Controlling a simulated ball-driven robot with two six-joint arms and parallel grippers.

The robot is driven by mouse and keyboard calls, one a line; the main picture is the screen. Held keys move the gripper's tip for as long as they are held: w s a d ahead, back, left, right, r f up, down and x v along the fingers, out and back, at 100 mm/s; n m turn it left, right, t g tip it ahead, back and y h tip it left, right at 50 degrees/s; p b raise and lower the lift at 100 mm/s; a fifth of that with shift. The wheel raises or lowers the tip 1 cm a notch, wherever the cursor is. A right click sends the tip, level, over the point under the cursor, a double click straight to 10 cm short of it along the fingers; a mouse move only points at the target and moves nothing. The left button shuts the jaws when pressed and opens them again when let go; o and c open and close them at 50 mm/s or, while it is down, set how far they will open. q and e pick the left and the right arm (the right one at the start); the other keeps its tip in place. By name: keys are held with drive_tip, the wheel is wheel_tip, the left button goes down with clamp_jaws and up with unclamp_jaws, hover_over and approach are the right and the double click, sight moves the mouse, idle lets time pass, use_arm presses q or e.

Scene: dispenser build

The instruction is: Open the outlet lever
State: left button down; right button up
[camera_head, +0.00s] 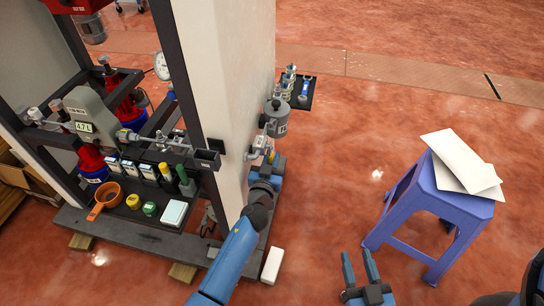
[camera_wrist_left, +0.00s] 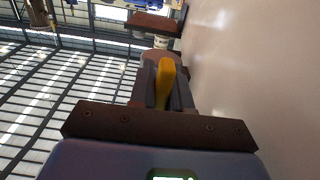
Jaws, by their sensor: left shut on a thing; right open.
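The outlet lever is a yellow handle (camera_wrist_left: 166,84), seen upright between the fingers in the left wrist view. My left gripper (camera_wrist_left: 163,90) is shut on it. In the head view the left gripper (camera_head: 270,165) is at the side of the pale panel, just below a grey canister (camera_head: 276,118) with a small label. Only a small bit of yellow shows there; the valve is mostly hidden by the gripper and too small to read. My right gripper (camera_head: 360,262) is open and empty above the floor, well away from the lever.
A blue stool (camera_head: 440,203) with white sheets (camera_head: 462,165) stands at right. A pale panel (camera_head: 232,80) borders my left arm. A small dark tray (camera_head: 301,93) is behind the canister.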

use_arm(q)
drive_tip(key=shift+s+a+r+g+y+p, duration=0.2)
drive_tip(key=shift+s+g+p, duration=0.75)
drive_tip(key=shift+p, duration=2.75)
drive_tip(key=shift+s+a+f+g+y+p, duration=0.1)
drive_tip(key=shift+s+a+g+y+p, duration=0.3)
drive_tip(key=shift+g+p, duration=2.15)
drive_tip(key=shift+s+a+r+t+y+p, duration=0.1)
drive_tip(key=shift+s+y+p, duration=0.55)
drive_tip(key=shift+p, duration=4.25)
drive_tip(key=shift+s, duration=0.1)
drive_tip(key=c, duration=1.2)
unclamp_jaws()
drive_tip(key=shift+o, duration=0.2)
drive_tip(key=p+v, duration=0.2)
drive_tip(key=v, duration=0.8)
drive_tip(key=shift+s+a+p, duration=0.2)
drive_tip(key=shift+s+p, duration=0.15)
drive_tip(key=shift+p, duration=0.05)
